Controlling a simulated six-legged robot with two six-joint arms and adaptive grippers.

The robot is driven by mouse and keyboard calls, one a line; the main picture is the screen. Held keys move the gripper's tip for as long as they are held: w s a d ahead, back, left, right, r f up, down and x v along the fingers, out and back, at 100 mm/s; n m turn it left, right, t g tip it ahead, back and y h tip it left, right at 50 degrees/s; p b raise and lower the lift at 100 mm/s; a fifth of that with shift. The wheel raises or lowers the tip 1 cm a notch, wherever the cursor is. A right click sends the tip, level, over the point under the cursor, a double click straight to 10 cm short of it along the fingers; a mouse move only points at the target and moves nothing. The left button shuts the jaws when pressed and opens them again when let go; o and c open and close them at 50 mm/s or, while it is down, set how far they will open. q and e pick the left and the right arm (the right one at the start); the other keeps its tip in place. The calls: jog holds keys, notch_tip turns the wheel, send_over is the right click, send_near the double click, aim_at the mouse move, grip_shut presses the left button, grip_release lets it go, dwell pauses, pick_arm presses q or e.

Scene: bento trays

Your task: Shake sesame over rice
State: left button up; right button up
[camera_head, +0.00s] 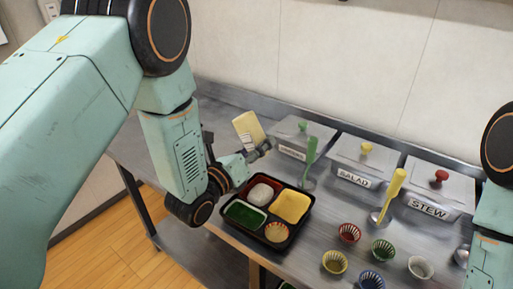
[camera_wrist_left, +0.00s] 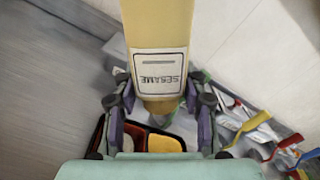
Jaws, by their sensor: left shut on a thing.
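My left gripper (camera_head: 250,153) is shut on the sesame shaker (camera_head: 247,127), a pale yellow container, and holds it tilted above the back of the black bento tray (camera_head: 234,232). In the left wrist view the shaker (camera_wrist_left: 157,30) stands between both fingers (camera_wrist_left: 158,105), its SESAME label upside down. The white rice (camera_head: 262,193) lies in the tray's back left compartment, below the gripper. Part of the tray also shows in the left wrist view (camera_wrist_left: 98,135), mostly hidden by the gripper. I cannot make out any sesame on the rice. My right gripper is out of view.
The tray also holds a yellow food (camera_head: 291,206), a green compartment (camera_head: 244,215) and a small cup (camera_head: 277,232). Lidded bins marked SALAD (camera_head: 358,160) and STEW (camera_head: 436,192) line the back. Several small cups, including a red one (camera_head: 349,233), stand right of the tray.

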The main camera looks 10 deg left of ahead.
pick_arm(q)
jog(key=shift+a+f, duration=0.1)
jog(key=shift+f, duration=0.3)
jog(key=shift+a+f+b, duration=0.15)
jog(key=shift+f+b, duration=0.45)
jog(key=shift+b, duration=0.1)
jog(key=shift+d+f+b, duration=0.2)
jog(key=shift+f+b, duration=0.3)
jog(key=shift+f, duration=0.05)
jog(key=shift+a+f, duration=0.1)
jog(key=shift+f, duration=0.1)
notch_tip(320, 180, down, 4)
jog(key=b, duration=0.4)
jog(key=shift+r, duration=0.2)
